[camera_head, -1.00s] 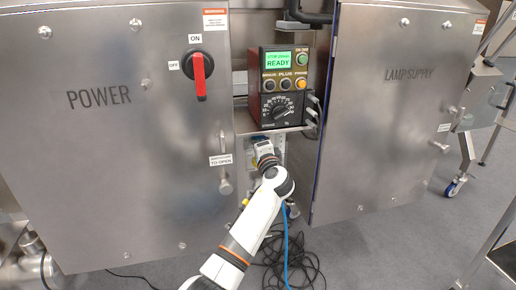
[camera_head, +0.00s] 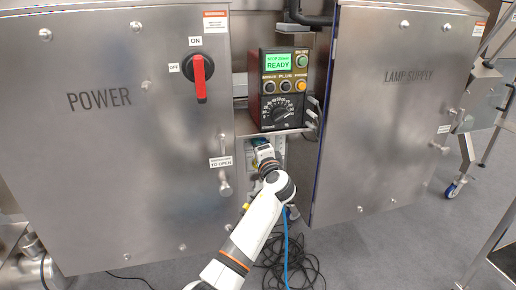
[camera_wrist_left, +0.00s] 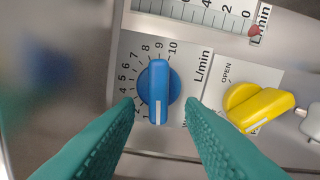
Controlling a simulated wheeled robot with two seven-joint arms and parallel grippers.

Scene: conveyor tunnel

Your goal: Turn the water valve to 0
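A blue knob (camera_wrist_left: 160,75) sits on a dial with printed numbers rising to 10 and the mark L/min. Its white pointer line faces down in the left wrist view, near the low-number end. My left gripper (camera_wrist_left: 160,104) is open, its teal fingers on either side of the knob's lower part, with visible gaps. A yellow handle (camera_wrist_left: 258,107) is tilted to the right of the knob, near an OPEN label. In the head view my left wrist (camera_head: 264,155) reaches below the control box, and the knob is hidden there. My right gripper is not in view.
A scale (camera_wrist_left: 195,12) marked in L/min lies above the knob. In the head view the POWER cabinet (camera_head: 120,150) and LAMP SUPPLY cabinet (camera_head: 390,140) flank the narrow gap around my arm. The control box (camera_head: 284,88) is above it; cables (camera_head: 300,262) lie on the floor.

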